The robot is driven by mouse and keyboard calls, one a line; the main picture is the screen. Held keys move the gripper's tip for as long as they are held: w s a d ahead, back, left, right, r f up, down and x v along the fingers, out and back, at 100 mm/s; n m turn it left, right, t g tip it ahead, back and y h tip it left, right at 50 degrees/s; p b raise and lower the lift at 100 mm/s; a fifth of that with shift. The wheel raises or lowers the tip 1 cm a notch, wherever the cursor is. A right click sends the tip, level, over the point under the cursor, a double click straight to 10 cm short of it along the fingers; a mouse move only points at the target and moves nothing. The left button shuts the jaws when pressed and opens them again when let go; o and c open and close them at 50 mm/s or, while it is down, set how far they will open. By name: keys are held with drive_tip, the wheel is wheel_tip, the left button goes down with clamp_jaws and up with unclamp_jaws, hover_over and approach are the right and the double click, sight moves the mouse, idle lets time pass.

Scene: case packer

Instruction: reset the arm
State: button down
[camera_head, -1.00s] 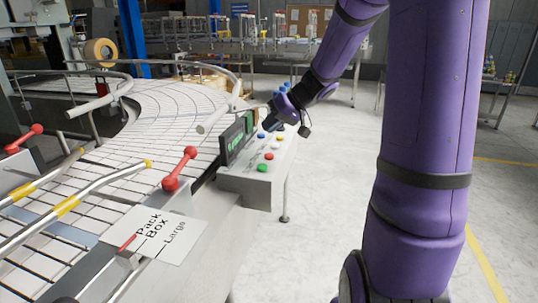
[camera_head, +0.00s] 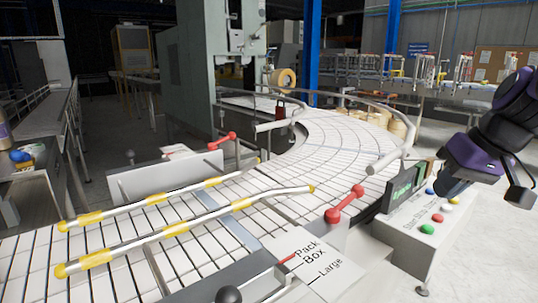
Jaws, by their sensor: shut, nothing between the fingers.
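My purple arm comes in from the right edge. My gripper (camera_head: 448,188) is shut and empty, with its dark end pointing down at the control box (camera_head: 402,236), close to its buttons. I cannot tell whether it touches the box. The box has a green button (camera_head: 427,229), a red button (camera_head: 437,218), and white, yellow and blue ones. A small display (camera_head: 403,187) with green text stands on the box's left side.
A curved white roller conveyor (camera_head: 330,140) fills the middle. A tall grey machine (camera_head: 215,80) is behind. Pale floor is free at the lower right.

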drive_tip(key=s+a+r+t+h, duration=0.1)
drive_tip(key=s+r+h, duration=0.1)
drive_tip(key=s, duration=1)
drive_tip(key=shift+a+m+h, duration=0.15)
drive_tip(key=shift+m+h, duration=0.25)
drive_tip(key=shift+h, duration=0.1)
